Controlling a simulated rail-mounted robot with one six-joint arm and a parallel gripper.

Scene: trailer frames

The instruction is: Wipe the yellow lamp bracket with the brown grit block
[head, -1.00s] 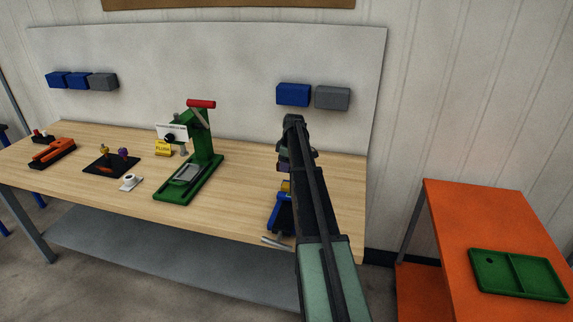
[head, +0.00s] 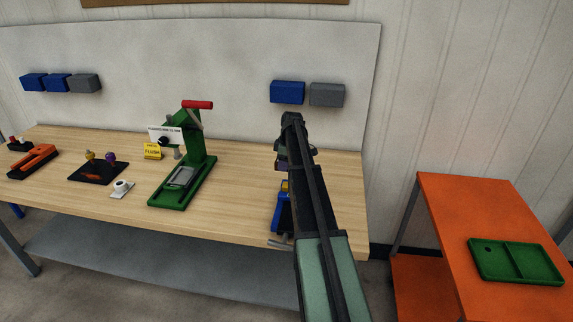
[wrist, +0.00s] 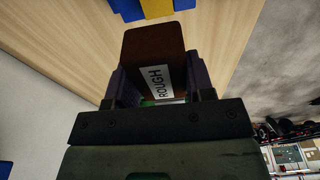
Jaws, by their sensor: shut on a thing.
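My gripper (wrist: 157,85) is shut on the brown grit block (wrist: 152,45), which carries a white label reading ROUGH. The block sticks out beyond the fingers in the wrist view. A yellow piece, apparently the lamp bracket (wrist: 157,8), sits between blue jaws at the top edge of the wrist view, beyond the block and apart from it in the picture. In the head view the yellow piece (head: 285,186) shows at the blue vise (head: 283,212), partly hidden by my arm. My gripper (head: 281,160) is over the bench there, and the block is mostly hidden.
A green press (head: 190,165) with a red handle stands mid-bench, left of my arm. An orange table (head: 450,215) with a green tray (head: 515,260) stands right.

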